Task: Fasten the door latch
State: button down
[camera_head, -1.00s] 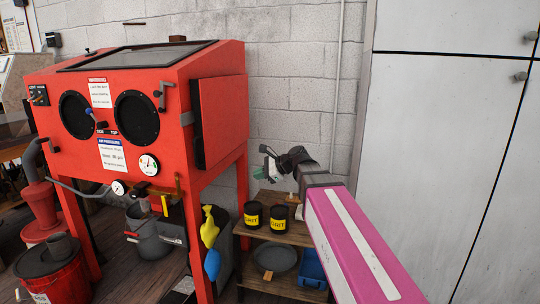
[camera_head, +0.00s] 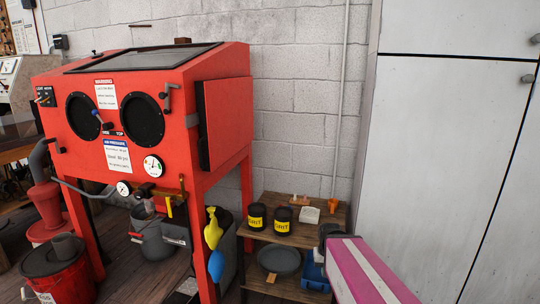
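The red blast cabinet (camera_head: 150,75) stands at left. Its side door (camera_head: 228,122) is a red panel on the right side, with a dark gap or seal along its front edge. I cannot tell if it is fully shut. A grey latch-like lever (camera_head: 173,98) sits at the front right corner, and a small grey bracket (camera_head: 192,120) is beside the door edge. I cannot tell if either is engaged. My pink arm reaches in from the lower right, well apart from the door. My gripper is hidden beyond the arm's dark end.
A wooden shelf (camera_head: 262,237) below right of the cabinet holds two dark grit cans, a white block (camera_head: 310,214) and an orange item (camera_head: 332,205). Yellow and blue gloves (camera_head: 213,230) hang at the cabinet's leg. A grey locker (camera_head: 440,130) stands at right.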

aim_at(166, 96)
jog(key=u, duration=1.45)
